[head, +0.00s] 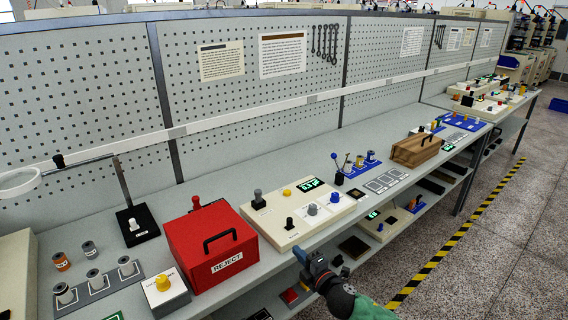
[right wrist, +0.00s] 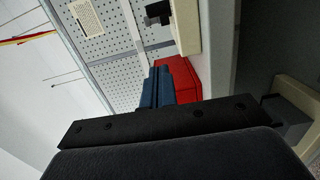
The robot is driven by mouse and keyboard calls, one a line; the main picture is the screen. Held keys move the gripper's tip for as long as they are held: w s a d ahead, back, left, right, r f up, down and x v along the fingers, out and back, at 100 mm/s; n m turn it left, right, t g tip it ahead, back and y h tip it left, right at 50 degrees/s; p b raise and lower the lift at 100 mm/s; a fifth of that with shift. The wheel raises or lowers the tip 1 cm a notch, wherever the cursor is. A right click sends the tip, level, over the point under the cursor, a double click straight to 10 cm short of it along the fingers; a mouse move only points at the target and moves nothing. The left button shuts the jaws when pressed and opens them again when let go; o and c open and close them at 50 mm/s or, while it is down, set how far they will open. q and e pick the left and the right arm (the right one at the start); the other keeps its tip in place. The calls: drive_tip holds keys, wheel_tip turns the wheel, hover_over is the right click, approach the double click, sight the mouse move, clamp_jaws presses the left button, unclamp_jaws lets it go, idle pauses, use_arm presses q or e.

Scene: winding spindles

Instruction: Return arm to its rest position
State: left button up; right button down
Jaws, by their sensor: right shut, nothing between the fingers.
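My right arm comes in from the bottom of the head view, with a dark wrist and a green section. Its gripper (head: 303,258) is in front of the bench's front edge, to the right of the red REJECT box (head: 212,243). In the right wrist view the blue fingers (right wrist: 160,82) are together, with nothing between them. The red box (right wrist: 179,78) shows behind them there. My left gripper is in neither view.
A cream control panel (head: 299,213) with knobs and a lit display sits on the bench beside the red box. A yellow-knobbed box (head: 166,293) and grey spindles stand at left. A wooden case (head: 415,150) is farther back. Shelves lie below the bench; open floor is at right.

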drive_tip(key=w+d+f+m+g+h, duration=0.2)
drive_tip(key=w+d+f+m+h, duration=0.6)
drive_tip(key=d+f+m, duration=0.4)
drive_tip(key=s+d+f+m+g+h, duration=0.1)
drive_tip(key=s+d+f+m+g, duration=0.15)
drive_tip(key=f, duration=0.65)
drive_tip(key=s+d+f+m+g+h, duration=0.1)
drive_tip(key=s+d+f+m, duration=0.2)
drive_tip(key=f, duration=0.6)
drive_tip(key=s+f+m+g, duration=0.3)
drive_tip(key=s+f+g, duration=0.2)
drive_tip(key=s+f, duration=1.35)
drive_tip(key=s+a+f+g, duration=0.1)
drive_tip(key=s+f, duration=0.3)
drive_tip(key=s, duration=0.5)
drive_tip(key=s+a+f+m+g, duration=0.1)
drive_tip(key=s+a+f, duration=0.1)
drive_tip(key=s, duration=0.7)
drive_tip(key=s+a+f+g+y, duration=0.1)
drive_tip(key=s+f, duration=0.4)
drive_tip(key=s, duration=0.5)
drive_tip(key=shift+a+f, duration=0.35)
drive_tip(key=shift+a, duration=0.25)
drive_tip(key=shift+s, duration=0.1)
